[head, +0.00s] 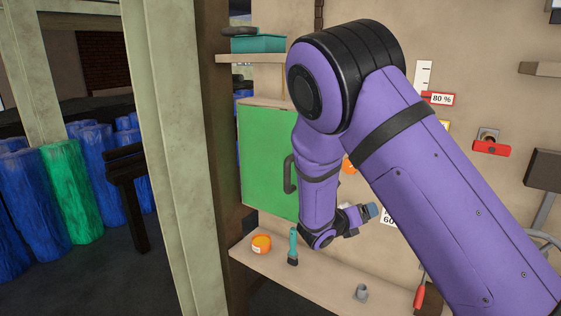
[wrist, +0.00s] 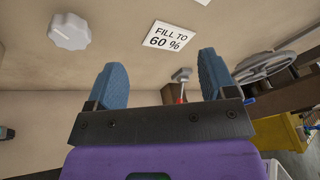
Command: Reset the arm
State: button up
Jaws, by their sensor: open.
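My purple arm reaches across the head view, bent at the elbow, and hides part of the wall behind it. My gripper (head: 366,214) is low in front of the wall, near a "60" sign that it partly covers. In the wrist view my gripper (wrist: 162,85) shows two blue fingers spread wide apart, with nothing between them. Beyond them is a "FILL TO 60 %" sign (wrist: 169,36) on the wall.
A green cabinet door (head: 265,155) with a dark handle stands left of my forearm. On the shelf (head: 310,272) below are an orange tin (head: 261,244), a teal-handled tool (head: 293,246) and a grey fitting (head: 361,292). A white knob (wrist: 69,32) is on the wall. A pale post (head: 180,150) stands left.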

jog(key=s+d+r+m+g+y, duration=0.5)
jog(key=s+d+r+m+g, duration=0.4)
jog(key=s+r+m, duration=0.65)
jog(key=s+a+r+m+t+y, duration=0.1)
jog(key=s+r+m+y, duration=0.3)
jog(key=s+m, duration=0.4)
jog(key=s+a+r+m+t+y, duration=0.2)
jog(key=s+r+m+t+y, duration=0.1)
jog(key=s+m, duration=0.6)
jog(key=s+r+y, duration=0.1)
jog(key=s, duration=0.3)
jog(key=shift+t, duration=0.4)
jog(key=shift+o, duration=0.4)
jog(key=shift+m, duration=0.25)
